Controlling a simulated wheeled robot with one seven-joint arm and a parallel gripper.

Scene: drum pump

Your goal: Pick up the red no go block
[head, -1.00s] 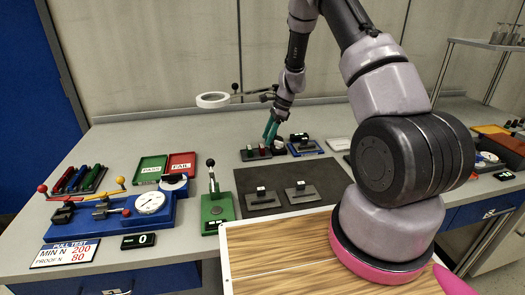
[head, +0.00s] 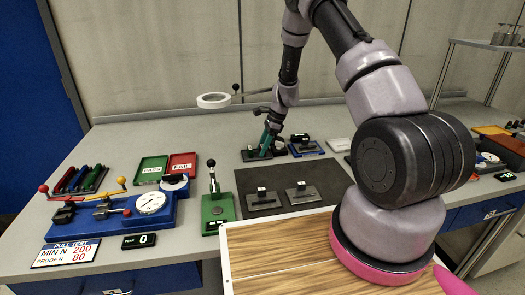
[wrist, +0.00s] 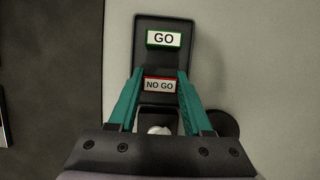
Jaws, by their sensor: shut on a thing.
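The red no go block (wrist: 160,85) sits in a dark holder (wrist: 146,30), with its white NO GO label facing the wrist camera. My gripper (wrist: 160,77) has its teal fingers on both sides of this block and is shut on it. In the head view my gripper (head: 265,152) reaches down at the holder (head: 249,156) at the back of the bench, and the fingers largely hide the block there. The block still appears to be in the holder; I cannot tell whether it is lifted at all.
A green GO block (wrist: 164,39) stands in the same holder, just beyond the fingers. A blue-based fixture (head: 306,148) is close on the right. A dark mat (head: 262,178) with two small grey fixtures lies in front. A ring lamp (head: 213,100) is at the left.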

